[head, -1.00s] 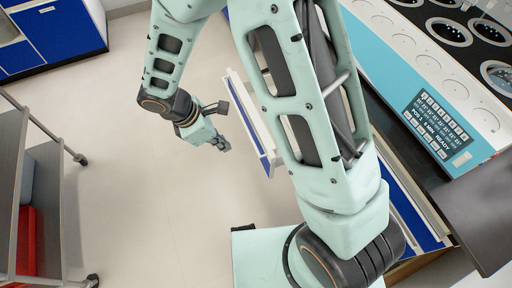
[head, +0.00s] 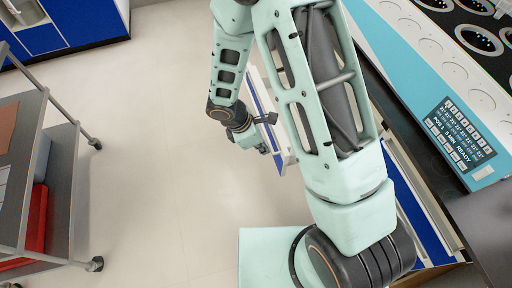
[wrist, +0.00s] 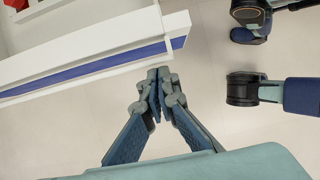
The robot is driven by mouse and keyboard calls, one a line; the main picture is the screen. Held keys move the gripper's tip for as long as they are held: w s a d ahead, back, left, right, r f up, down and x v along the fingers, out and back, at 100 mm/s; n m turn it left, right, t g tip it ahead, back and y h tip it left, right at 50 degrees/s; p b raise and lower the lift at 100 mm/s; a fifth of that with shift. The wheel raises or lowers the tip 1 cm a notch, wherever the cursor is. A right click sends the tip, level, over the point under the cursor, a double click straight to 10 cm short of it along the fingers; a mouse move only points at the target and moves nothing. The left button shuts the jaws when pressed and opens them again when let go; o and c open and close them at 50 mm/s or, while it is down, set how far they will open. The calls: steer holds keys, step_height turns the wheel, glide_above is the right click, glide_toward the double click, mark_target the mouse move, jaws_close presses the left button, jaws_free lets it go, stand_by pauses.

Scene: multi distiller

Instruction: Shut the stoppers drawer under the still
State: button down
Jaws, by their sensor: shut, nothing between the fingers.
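The pulled-out drawer (head: 286,161), with a white and blue front, juts out from under the still's counter, partly hidden behind my arm in the head view. In the wrist view the drawer front (wrist: 95,52) crosses the upper left, its end at the upper middle. My gripper (head: 266,150) is shut and empty, just outside the drawer front. In the wrist view its fingertips (wrist: 156,72) are together, close by the front's end. I cannot tell whether they touch it. The still (head: 440,90), with a blue panel and display, stands on the counter at the right.
A grey trolley (head: 60,165) with a red bin (head: 36,218) stands at the left. Blue cabinets (head: 75,20) are at the far left. Another blue drawer front (head: 415,205) lies under the counter by my arm. The floor between trolley and drawer is clear.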

steer(key=shift+d, duration=0.15)
steer(key=w+d+p, duration=0.1)
steer(key=w+d, duration=0.2)
steer(key=d, duration=0.9)
steer(key=w+d+p, duration=0.2)
steer(key=w+d, duration=0.2)
steer(key=d, duration=0.8)
steer(key=w+d+p, duration=0.2)
steer(key=w+d, duration=0.1)
steer(key=d, duration=0.9)
steer(key=shift+w, duration=0.2)
steer(key=shift+d+r, duration=0.1)
steer(key=shift+r, duration=0.05)
